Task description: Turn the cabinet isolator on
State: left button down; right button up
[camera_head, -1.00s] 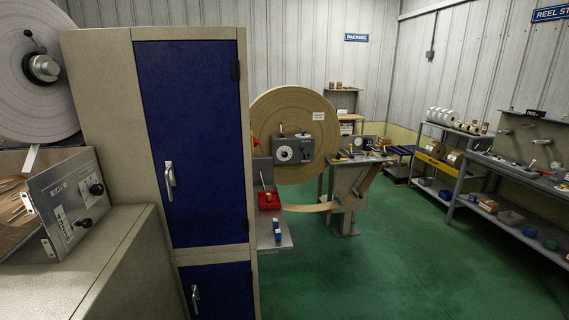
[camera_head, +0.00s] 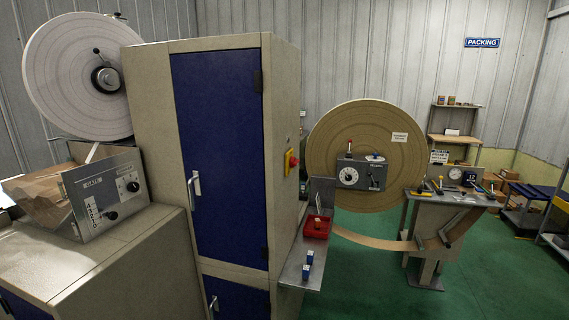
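A tall beige cabinet with a blue door (camera_head: 217,150) stands left of centre in the head view. A red and yellow isolator switch (camera_head: 291,162) sits on the cabinet's right side face, seen at a steep angle. Its handle position is too small to tell. The blue door is shut, with a silver handle (camera_head: 196,188) at its left edge. Neither of my grippers is in view.
A steel shelf with a red bin (camera_head: 317,227) and small blue-and-white items (camera_head: 307,264) juts out below the isolator. A large brown reel (camera_head: 365,155) and a workbench (camera_head: 450,199) stand beyond. Green floor (camera_head: 380,290) is free at the lower right.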

aim_at(293, 162)
jog(key=u, duration=0.75)
jog(key=i+l+u, duration=0.2)
jog(key=l+u, duration=0.25)
jog(key=i+l+u, duration=0.1)
jog(key=l+u, duration=0.4)
jog(key=l, duration=0.2)
jog(key=l+u, duration=0.45)
jog(key=l, duration=0.7)
jog(key=k+l+u, duration=0.1)
jog(key=l, duration=0.95)
jog(key=k+l+u, duration=0.1)
jog(key=l, duration=0.45)
jog(key=k+l, duration=0.15)
jog(key=l, duration=0.35)
jog(key=l+u, duration=0.1)
jog(key=l, duration=0.45)
jog(key=k+l, duration=0.2)
jog(key=l, duration=0.3)
jog(key=k+l, duration=0.25)
jog(key=k, duration=0.15)
jog(key=k+l, duration=0.2)
jog(key=k, duration=0.2)
jog(key=u, duration=1.6)
